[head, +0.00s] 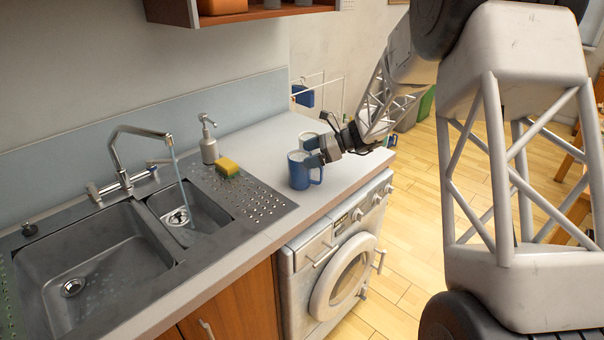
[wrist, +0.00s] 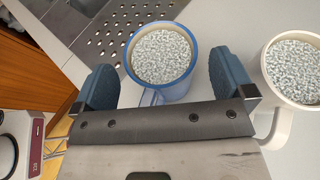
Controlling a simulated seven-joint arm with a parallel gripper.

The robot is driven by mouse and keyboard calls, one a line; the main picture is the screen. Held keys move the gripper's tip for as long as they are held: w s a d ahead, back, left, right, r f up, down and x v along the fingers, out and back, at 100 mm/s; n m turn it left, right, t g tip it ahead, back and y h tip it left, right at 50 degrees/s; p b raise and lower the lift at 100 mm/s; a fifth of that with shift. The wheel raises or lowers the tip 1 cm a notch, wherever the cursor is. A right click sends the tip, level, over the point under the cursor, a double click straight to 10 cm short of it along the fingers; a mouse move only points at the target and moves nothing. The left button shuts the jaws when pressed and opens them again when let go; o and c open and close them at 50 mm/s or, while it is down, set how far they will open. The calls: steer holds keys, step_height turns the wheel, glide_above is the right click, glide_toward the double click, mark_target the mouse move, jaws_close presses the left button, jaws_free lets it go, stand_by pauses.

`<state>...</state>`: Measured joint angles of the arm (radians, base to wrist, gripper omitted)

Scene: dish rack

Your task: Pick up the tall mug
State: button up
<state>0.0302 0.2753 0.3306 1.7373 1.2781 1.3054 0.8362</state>
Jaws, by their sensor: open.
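A blue mug (head: 299,174) stands upright on the light countertop near its front edge, its handle on the right in the head view. It looks like the taller mug. In the wrist view the blue mug (wrist: 189,78) is filled with pale granules and sits between the two fingers of my gripper (wrist: 163,68), its handle toward the palm. My gripper (head: 322,155) is open, with visible gaps between fingers and mug in the wrist view. A white mug (head: 309,138), partly hidden in the head view, stands nearby; in the wrist view the white mug (wrist: 303,89) is right of the right finger.
The sink (head: 80,262) and perforated drainboard (head: 255,197) lie left of the mugs. A soap dispenser (head: 209,146) and yellow sponge (head: 228,167) stand at the back. A white wire rack (head: 318,85) is behind. A washing machine (head: 338,265) is under the counter.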

steer(key=shift+x, duration=1.4)
steer(key=c, duration=1.3)
steer(key=shift+r, duration=0.1)
steer(key=s+d+r, duration=0.1)
steer(key=s, duration=0.4)
steer(key=s+d+r, duration=0.1)
steer(key=s+r, duration=0.1)
steer(key=s, duration=0.3)
steer(key=s+d+r, duration=0.1)
steer(key=s, duration=0.4)
steer(key=shift+s+r, duration=0.3)
steer(key=shift+r, duration=0.05)
